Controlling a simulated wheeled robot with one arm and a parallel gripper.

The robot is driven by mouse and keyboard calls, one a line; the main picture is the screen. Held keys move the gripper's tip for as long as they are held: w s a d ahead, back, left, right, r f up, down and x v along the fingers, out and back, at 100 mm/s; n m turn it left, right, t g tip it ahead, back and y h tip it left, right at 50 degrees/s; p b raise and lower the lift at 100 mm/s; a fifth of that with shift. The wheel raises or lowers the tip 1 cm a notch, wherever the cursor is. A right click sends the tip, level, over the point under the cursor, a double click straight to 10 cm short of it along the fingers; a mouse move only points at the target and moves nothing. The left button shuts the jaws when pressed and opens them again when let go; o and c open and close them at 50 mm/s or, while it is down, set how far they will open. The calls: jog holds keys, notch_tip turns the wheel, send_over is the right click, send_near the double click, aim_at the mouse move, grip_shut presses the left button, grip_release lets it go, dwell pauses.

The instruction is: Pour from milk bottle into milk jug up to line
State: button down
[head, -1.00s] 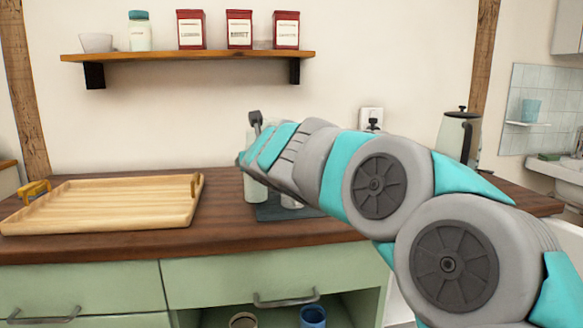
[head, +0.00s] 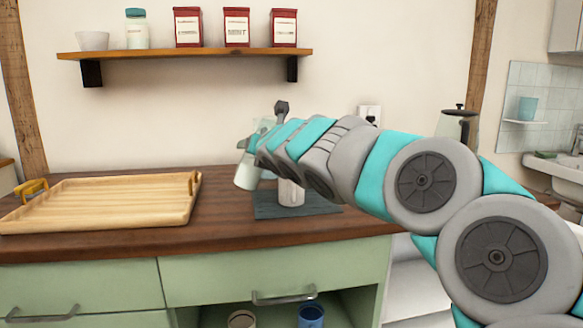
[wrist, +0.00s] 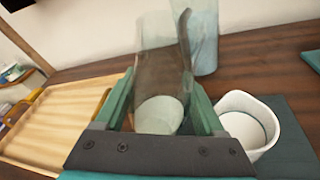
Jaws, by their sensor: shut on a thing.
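My gripper (head: 250,147) is shut on the milk bottle (head: 247,176), a clear bottle with white milk in its lower part. The bottle is tilted, its base to the lower left and its top leaning right. In the wrist view the bottle (wrist: 159,113) stands between the fingers of my gripper (wrist: 160,98). The white milk jug (head: 291,193) stands upright on a dark mat, right of the bottle and partly hidden by my arm. No milk stream shows.
The dark mat (head: 325,207) lies on the wooden counter (head: 215,232). A wooden tray (head: 110,207) is at the left. A bluish glass (wrist: 205,48) stands behind the bottle in the wrist view. A kettle (head: 455,128) is at the right. A shelf (head: 190,53) hangs above.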

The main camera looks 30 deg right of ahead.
jog(key=shift+d+r+m, duration=0.25)
jog(key=shift+r+m, duration=0.25)
jog(key=shift+r, duration=0.1)
jog(key=shift+s+d+f, duration=0.1)
jog(key=shift+d+f, duration=0.1)
jog(key=shift+s+d+f+m+t+y, duration=0.1)
jog(key=shift+d+m+t+y, duration=0.1)
jog(key=shift+m+t+y, duration=0.35)
jog(key=shift+a+r+m, duration=0.15)
jog(key=shift+r+m, duration=0.45)
jog(key=shift+m, duration=0.05)
jog(key=shift+a+f+m+t, duration=0.1)
jog(key=shift+a+m+t, duration=0.2)
jog(key=shift+m, duration=0.5)
jog(key=shift+w+a+f+m+t+y+b, duration=0.15)
jog(key=shift+f+m+t+b, duration=0.1)
jog(key=shift+m+b, duration=0.25)
jog(key=shift+w+f+m+t+y+b, duration=0.1)
jog(key=shift+f+m+b, duration=0.15)
jog(key=shift+m, duration=0.35)
jog(key=shift+r+m, duration=0.15)
jog(key=shift+m, duration=0.35)
jog(key=shift+t+b, duration=0.3)
jog(key=shift+r+m, duration=0.3)
jog(key=shift+m, duration=0.1)
